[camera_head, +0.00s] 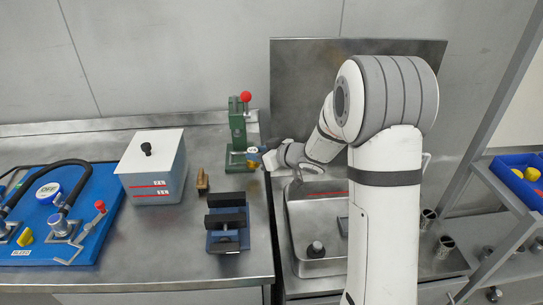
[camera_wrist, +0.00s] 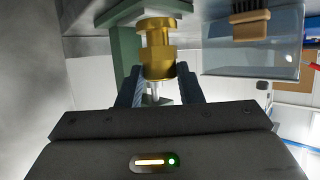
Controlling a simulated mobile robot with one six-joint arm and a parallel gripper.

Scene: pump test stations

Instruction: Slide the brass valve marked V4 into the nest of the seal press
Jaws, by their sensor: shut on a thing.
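My gripper (camera_wrist: 160,88) is shut on the brass valve (camera_wrist: 157,52), which stands out beyond the fingertips in the wrist view. In the head view my gripper (camera_head: 264,157) is at the right side of the green seal press (camera_head: 238,135), and the valve is a tiny blur against the press. The press has a red ball knob (camera_head: 245,96). Its green frame (camera_wrist: 125,45) shows behind and beside the valve in the wrist view. The nest is not clearly visible, and I cannot tell whether the valve touches it.
A grey box (camera_head: 158,182) with a white lid stands left of the press. A small wooden brush (camera_head: 202,181) and a dark-jawed vise (camera_head: 228,222) are in front. A blue board (camera_head: 75,245) with hoses lies far left. A metal housing (camera_head: 305,225) is on the right bench.

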